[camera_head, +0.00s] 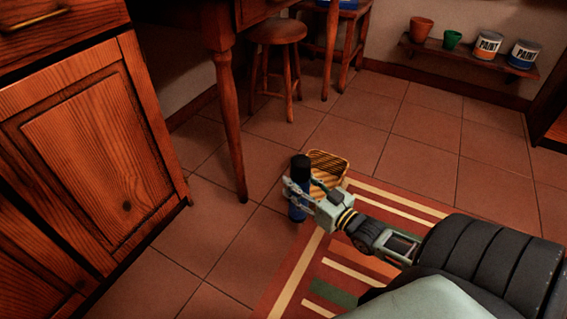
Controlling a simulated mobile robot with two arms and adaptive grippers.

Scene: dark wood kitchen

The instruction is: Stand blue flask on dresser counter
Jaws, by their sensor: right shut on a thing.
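My right gripper (303,195) is shut on the blue flask (298,213). The flask has a dark upper part and a blue lower end, and it is held about upright above the floor. The gripper's fingers and body hide part of its middle. A wooden cabinet (98,150) with a drawer stands at the left; I cannot tell whether it is the dresser, and its counter top is out of view. My left gripper is not in view.
A table leg (231,130) and a round stool (277,33) stand beyond the flask. A wicker basket (328,165) sits just behind it by the striped rug (305,270). A low wall shelf (470,55) holds pots and paint cans. Tiled floor (420,150) is open at the right.

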